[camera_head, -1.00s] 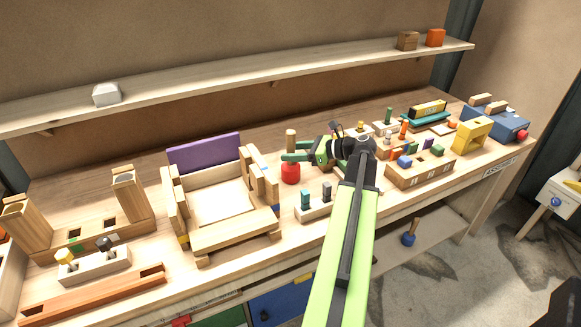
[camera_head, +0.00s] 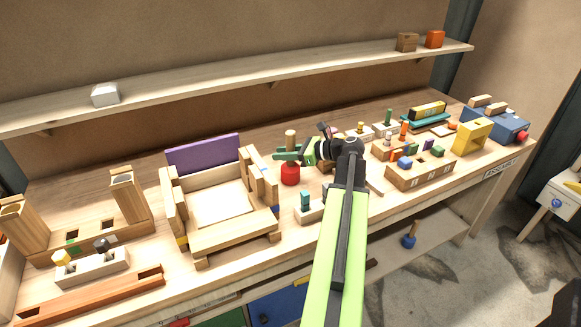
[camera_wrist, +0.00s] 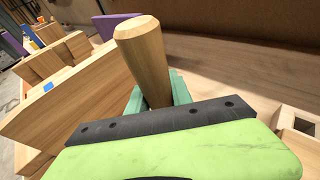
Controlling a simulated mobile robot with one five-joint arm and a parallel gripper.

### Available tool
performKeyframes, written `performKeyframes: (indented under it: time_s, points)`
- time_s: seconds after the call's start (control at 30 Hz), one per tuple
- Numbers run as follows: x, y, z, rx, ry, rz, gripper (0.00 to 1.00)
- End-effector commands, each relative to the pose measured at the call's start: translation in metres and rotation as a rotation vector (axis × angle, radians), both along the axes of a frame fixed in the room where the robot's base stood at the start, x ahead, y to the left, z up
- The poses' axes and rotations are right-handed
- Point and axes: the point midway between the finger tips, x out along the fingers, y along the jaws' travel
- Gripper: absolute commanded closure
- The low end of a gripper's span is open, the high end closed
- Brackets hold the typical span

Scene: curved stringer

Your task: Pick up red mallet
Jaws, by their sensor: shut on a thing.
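The red mallet (camera_head: 290,174) stands upright on the workbench, red head down and wooden handle up, just right of the wooden tray frame. My gripper (camera_head: 288,153) reaches it from the right, with its green fingers around the handle just above the head. In the wrist view the wooden handle (camera_wrist: 143,60) rises between the green fingers (camera_wrist: 160,95), tilted in the picture. My gripper is shut on the mallet. The red head is hidden in the wrist view, behind my gripper's body. I cannot tell whether the head touches the bench.
The wooden frame with a purple back board (camera_head: 203,153) stands close left of the mallet. A small block with a teal peg (camera_head: 306,207) is just in front. A compartment box (camera_head: 420,173) and a yellow block (camera_head: 472,135) are to the right. A shelf (camera_head: 230,77) runs above.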

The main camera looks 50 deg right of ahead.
Motion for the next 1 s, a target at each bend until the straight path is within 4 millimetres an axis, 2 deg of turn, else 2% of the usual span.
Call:
performKeyframes:
  time_s: [0.23,0.37,0.63,1.0]
  points:
    - [0.0,0.0,0.001,0.0,-0.001,0.0,1.0]
    - [0.0,0.0,0.009,0.0,-0.001,0.0,1.0]
    - [0.0,0.0,0.051,0.0,-0.001,0.0,1.0]
    - [-0.034,-0.081,0.098,0.0,-0.001,-0.003,1.0]
